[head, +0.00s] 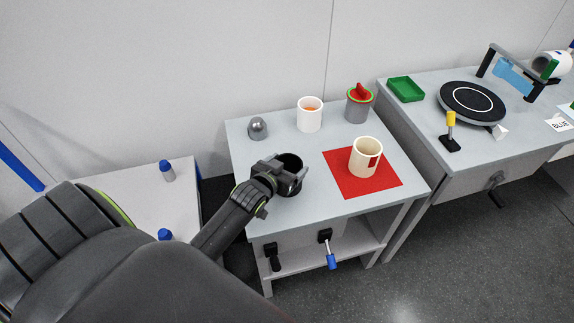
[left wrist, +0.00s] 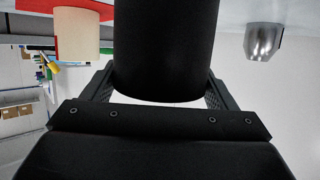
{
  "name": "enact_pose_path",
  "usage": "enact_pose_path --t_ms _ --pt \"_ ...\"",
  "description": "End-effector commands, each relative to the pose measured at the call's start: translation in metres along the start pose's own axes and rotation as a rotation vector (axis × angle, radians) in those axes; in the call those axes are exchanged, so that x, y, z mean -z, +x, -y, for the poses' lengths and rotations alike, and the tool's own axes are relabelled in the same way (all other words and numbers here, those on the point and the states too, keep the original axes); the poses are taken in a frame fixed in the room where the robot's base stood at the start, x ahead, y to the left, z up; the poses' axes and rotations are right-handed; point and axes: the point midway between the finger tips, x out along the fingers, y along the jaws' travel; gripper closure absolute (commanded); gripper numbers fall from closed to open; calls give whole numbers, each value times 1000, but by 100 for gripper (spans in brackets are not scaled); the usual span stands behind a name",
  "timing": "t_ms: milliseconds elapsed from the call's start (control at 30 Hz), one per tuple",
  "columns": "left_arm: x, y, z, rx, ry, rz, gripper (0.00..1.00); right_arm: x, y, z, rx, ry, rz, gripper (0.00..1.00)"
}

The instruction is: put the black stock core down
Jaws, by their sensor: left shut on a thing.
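The black stock core (head: 290,161) is a dark hollow cylinder, upright at the front left of the grey table (head: 330,205). My left gripper (head: 286,179) is shut on it from the left, a finger on each side. In the left wrist view the black stock core (left wrist: 165,45) fills the space between the fingers (left wrist: 160,92). Its base is hidden, so I cannot tell whether it touches the table. A red mat (head: 345,186) lies to its right with a cream cup (head: 362,157) on it. My right gripper is out of view.
Behind stand a grey dome-topped piece (head: 258,128), a white cup (head: 309,118) with orange inside, and a grey container (head: 357,108) with a red item. A bench at right holds a black turntable (head: 471,102) and a green tray (head: 406,89). The table's front-left edge is close.

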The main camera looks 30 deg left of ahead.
Motion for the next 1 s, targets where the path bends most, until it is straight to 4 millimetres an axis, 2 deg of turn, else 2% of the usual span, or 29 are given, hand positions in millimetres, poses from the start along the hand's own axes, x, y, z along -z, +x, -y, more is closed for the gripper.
enact_pose_path --t_ms 167,200,333,667,867,1000 --pt "-2 1 0 0 0 -1 47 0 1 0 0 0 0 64" --pt "-2 1 0 0 1 0 16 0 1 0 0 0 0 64" --pt "-2 1 0 0 1 0 0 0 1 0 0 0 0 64" --pt "0 -3 0 1 1 1 0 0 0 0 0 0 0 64" --pt "0 -31 0 0 1 1 0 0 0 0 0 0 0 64" --pt "-1 -60 0 1 1 2 0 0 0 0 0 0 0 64"
